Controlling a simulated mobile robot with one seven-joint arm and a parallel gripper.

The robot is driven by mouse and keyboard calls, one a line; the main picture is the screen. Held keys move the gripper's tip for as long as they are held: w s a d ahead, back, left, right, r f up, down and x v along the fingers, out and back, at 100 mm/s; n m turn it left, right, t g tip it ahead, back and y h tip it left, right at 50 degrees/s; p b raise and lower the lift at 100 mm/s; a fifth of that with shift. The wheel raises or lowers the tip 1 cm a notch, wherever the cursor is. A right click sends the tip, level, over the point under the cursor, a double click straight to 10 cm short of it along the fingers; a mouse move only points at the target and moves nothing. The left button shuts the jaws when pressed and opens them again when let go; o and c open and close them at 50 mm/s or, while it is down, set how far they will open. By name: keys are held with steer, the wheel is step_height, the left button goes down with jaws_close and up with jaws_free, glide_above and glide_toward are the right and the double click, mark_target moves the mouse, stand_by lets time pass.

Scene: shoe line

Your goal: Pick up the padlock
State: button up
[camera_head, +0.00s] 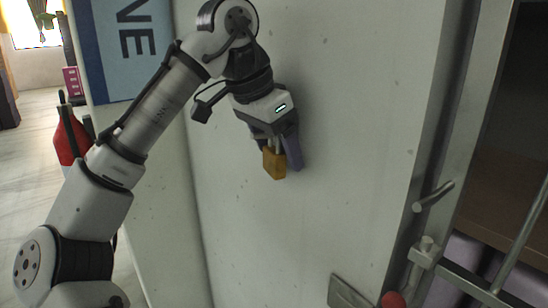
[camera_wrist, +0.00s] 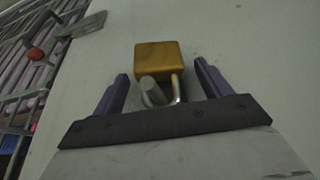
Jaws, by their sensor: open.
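The padlock (camera_wrist: 159,60) has a brass-coloured body and a silver shackle. In the wrist view it is ahead of my gripper (camera_wrist: 159,84), with the shackle between the two purple fingers and the body reaching past their tips. Gaps show on both sides, so the fingers are open around it. In the head view the padlock (camera_head: 274,163) shows just below my gripper (camera_head: 280,152), in front of the pale wall, partly covered by a finger. A round grey peg end (camera_wrist: 149,88) shows at the shackle; I cannot tell whether the shackle hangs on it.
A metal-framed gate (camera_head: 430,150) with a latch handle (camera_head: 434,196) and a red knob (camera_head: 393,300) stands at the right. A grey plate (camera_head: 348,293) sits low on the wall. A blue sign (camera_head: 128,45) and a red extinguisher (camera_head: 72,137) are at the left. The wall around my gripper is clear.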

steer(key=shift+c, duration=0.3)
steer(key=c, duration=1.1)
steer(key=shift+r, duration=0.15)
steer(key=shift+c, duration=0.3)
steer(key=shift+r+b, duration=0.3)
steer(key=shift+r, duration=0.35)
steer(key=s+a+b, duration=0.2)
steer(key=s+a, duration=0.8)
steer(key=a, duration=0.5)
